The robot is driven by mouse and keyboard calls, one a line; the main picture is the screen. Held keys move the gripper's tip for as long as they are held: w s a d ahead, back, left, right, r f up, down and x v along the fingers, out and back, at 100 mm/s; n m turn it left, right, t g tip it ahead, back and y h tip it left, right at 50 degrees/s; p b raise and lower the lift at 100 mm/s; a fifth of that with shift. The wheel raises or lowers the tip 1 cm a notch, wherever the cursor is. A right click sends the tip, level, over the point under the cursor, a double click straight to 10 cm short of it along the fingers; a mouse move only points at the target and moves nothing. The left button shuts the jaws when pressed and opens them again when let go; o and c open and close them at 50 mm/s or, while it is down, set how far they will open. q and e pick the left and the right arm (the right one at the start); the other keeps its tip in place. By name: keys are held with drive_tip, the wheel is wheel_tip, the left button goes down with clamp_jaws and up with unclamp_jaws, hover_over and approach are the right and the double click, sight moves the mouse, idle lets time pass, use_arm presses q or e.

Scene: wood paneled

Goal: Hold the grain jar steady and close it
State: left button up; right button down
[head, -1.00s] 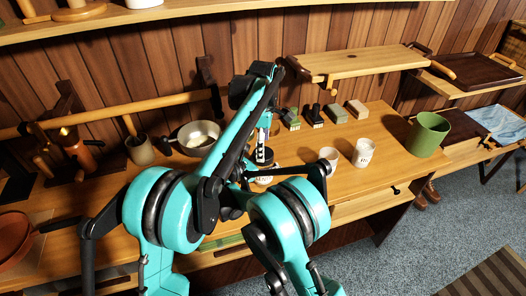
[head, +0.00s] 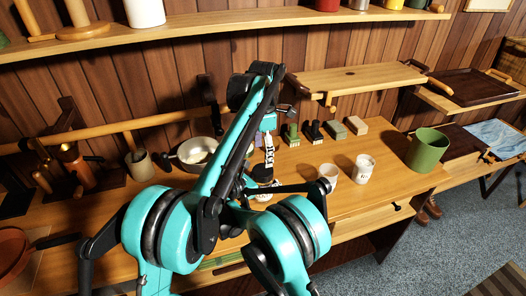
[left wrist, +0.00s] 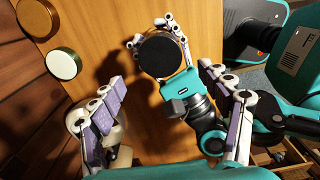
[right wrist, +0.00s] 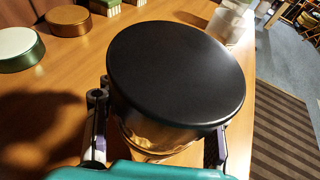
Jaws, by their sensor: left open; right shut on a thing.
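The grain jar (right wrist: 160,140) is a glassy, copper-tinted jar topped by a wide black round lid (right wrist: 175,62). In the right wrist view, my right gripper (right wrist: 155,130) has a finger on each side of the jar below the lid and is shut on it. In the left wrist view, the black lid (left wrist: 161,54) shows from above, framed by the right gripper's fingers. My left gripper (left wrist: 164,84) is open and empty above it, with fingers spread wide apart. In the head view, my left gripper (head: 269,155) hangs over the jar. I cannot tell whether the lid is fully seated.
Two round lids, one green-rimmed with a pale top (right wrist: 18,47) and one brown (right wrist: 69,20), lie beside the jar. Two white cups (head: 364,168) (head: 329,174), brushes and blocks (head: 356,125), a pan (head: 197,152) and a green bin (head: 427,148) stand around the table.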

sight(263, 170)
use_arm(q)
drive_tip(key=shift+f, duration=4.05)
drive_tip(key=c, duration=1.2)
drive_tip(key=m, duration=0.3)
